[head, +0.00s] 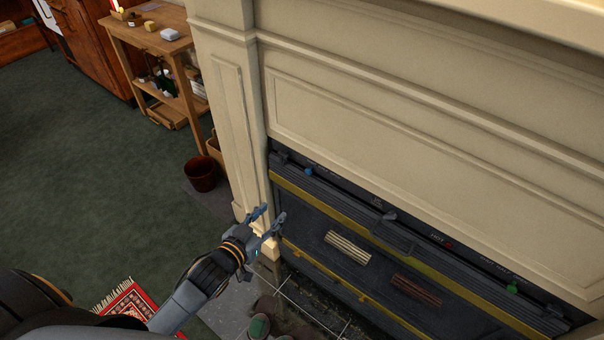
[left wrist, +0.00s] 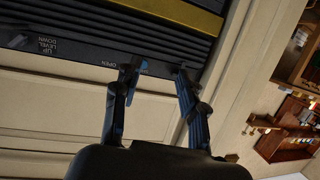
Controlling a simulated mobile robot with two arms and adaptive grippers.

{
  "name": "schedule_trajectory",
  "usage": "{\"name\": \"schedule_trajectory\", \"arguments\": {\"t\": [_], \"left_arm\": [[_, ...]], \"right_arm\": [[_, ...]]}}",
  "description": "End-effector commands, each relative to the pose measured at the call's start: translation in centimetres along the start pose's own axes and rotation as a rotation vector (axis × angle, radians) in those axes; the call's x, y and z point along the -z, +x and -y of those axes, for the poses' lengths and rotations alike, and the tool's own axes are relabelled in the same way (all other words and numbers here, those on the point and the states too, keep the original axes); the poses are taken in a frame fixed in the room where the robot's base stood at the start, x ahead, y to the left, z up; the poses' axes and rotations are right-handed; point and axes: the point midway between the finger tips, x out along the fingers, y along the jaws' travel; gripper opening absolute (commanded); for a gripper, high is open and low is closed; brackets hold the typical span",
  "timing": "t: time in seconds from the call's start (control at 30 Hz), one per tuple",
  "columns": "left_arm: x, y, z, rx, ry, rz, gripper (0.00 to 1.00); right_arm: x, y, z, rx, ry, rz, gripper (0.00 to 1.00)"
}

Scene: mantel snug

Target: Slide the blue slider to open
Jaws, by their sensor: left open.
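The blue slider (head: 309,171) is a small blue knob on the dark top strip of the fireplace insert, near its left end in the head view. My left gripper (head: 273,211) is open and empty, below and to the left of the slider in that picture. In the left wrist view its two fingers (left wrist: 155,72) are spread in front of the dark strip, near a printed "OPEN" label (left wrist: 108,63). My right gripper is not in view.
A grey knob (head: 390,215) and a green knob (head: 512,288) sit farther right along the strip. The cream mantel (head: 390,100) rises above it. A wooden shelf table (head: 125,32) and a dark red bin (head: 200,174) stand at left. Open carpet (head: 90,170) lies left.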

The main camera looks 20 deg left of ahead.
Motion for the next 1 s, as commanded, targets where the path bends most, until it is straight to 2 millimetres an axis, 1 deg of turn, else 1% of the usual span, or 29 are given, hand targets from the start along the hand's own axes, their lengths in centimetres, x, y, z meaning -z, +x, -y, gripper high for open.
{"name": "schedule_trajectory", "arguments": {"t": [0.03, 0.1, 0.2, 0.3, 0.43, 0.57, 0.67, 0.77, 0.9, 1.0], "left_arm": [[0.2, 0.3, 0.2, -0.023, 0.005, -0.051, 0.42], [0.8, 0.4, 0.2, -0.056, 0.004, -0.121, 0.42], [1.4, 0.3, 0.2, -0.097, 0.002, -0.198, 0.42], [1.8, 0.1, 0.1, -0.127, 0.001, -0.249, 0.42], [2.2, 0.1, 0.0, -0.144, 0.0, -0.279, 0.42], [2.6, 1.2, -0.1, -0.145, 0.0, -0.283, 0.42], [3.2, 2.8, -0.4, -0.145, 0.001, -0.284, 0.42], [3.8, 4.9, -0.7, -0.144, -0.001, -0.285, 0.42], [4.6, 7.8, -1.1, -0.144, 0.0, -0.283, 0.42], [5.1, 9.7, -1.4, -0.143, 0.0, -0.282, 0.42]], "right_arm": [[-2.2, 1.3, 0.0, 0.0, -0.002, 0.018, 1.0], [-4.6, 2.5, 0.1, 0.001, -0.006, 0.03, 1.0], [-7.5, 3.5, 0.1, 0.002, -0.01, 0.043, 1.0], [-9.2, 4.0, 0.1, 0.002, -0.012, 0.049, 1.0], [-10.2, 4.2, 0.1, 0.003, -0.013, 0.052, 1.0], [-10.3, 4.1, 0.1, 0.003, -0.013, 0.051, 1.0], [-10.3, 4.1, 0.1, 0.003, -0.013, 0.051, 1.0], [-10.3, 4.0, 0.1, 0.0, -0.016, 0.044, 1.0], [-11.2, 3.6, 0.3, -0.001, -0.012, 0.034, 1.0], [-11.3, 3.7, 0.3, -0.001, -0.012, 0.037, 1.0]]}}
